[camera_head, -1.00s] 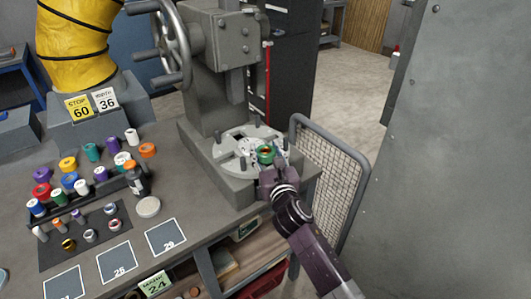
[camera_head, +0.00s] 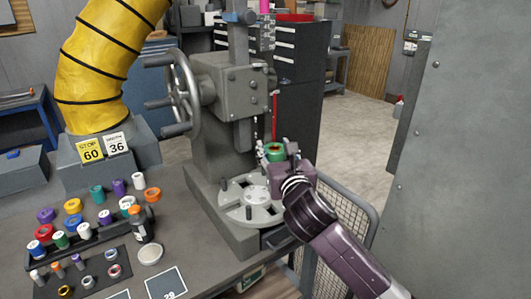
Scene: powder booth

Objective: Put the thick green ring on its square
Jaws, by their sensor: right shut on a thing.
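My right gripper (camera_head: 279,160) is shut on the thick green ring (camera_head: 275,148), which has a reddish inside. It holds the ring in the air above and to the right of the press's round slotted plate (camera_head: 249,203). A dark outlined square (camera_head: 167,284) with a number that looks like 29 lies on the bench at the bottom, far left of the gripper. The edge of another square (camera_head: 120,295) shows beside it, mostly cut off. My left gripper is not in view.
The press (camera_head: 228,90) with its handwheel (camera_head: 177,88) stands left of my right arm. Several coloured rings and spools (camera_head: 74,222) fill a rack at left, near a dark bottle (camera_head: 140,228) and a round pale lid (camera_head: 150,254). A mesh guard (camera_head: 345,210) stands at right.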

